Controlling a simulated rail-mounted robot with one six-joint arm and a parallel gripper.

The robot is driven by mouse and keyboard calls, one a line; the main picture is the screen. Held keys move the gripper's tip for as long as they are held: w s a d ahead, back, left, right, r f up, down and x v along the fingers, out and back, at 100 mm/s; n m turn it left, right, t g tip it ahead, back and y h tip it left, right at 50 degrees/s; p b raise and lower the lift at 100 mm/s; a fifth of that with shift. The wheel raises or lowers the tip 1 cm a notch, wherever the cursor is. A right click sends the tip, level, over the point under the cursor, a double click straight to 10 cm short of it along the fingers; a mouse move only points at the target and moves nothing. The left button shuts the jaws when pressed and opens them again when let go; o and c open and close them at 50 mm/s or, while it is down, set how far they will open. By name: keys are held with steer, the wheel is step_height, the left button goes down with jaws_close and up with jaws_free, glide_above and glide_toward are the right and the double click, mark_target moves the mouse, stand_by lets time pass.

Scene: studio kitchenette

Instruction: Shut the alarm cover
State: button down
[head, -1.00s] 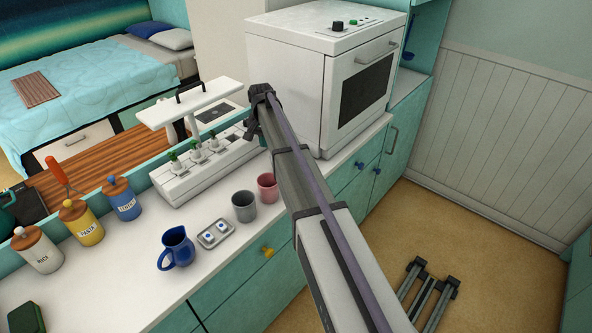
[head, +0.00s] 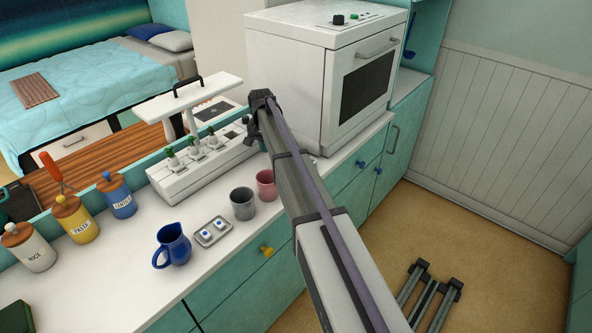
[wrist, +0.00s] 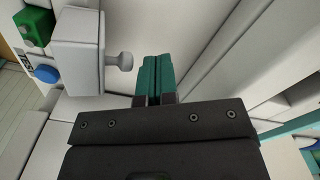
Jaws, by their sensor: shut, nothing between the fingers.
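My gripper (wrist: 157,98) shows in the wrist view with its teal fingers shut together and nothing between them. Left of the fingers is a white block (wrist: 80,55) with a small round grey knob (wrist: 120,61) on the side facing them. A gap shows between knob and fingers. Further left are a green block (wrist: 35,26) and a blue round button (wrist: 46,74). I cannot tell for certain which part is the alarm cover. In the head view my arm hides most of the area around the gripper.
A white planter unit (head: 180,180) with a raised lamp bar (head: 200,95) is to the left. A grey cup (head: 242,205), pink cup (head: 266,186) and blue pitcher (head: 173,246) stand nearer the front.

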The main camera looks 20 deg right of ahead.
steer(key=shift+s+d, duration=0.1)
steer(key=shift+s, duration=0.05)
stand_by(0.3)
steer(key=shift+s+d, duration=0.2)
steer(key=shift+s, duration=0.35)
steer(key=shift+s+d, duration=0.1)
steer(key=shift+s, duration=0.15)
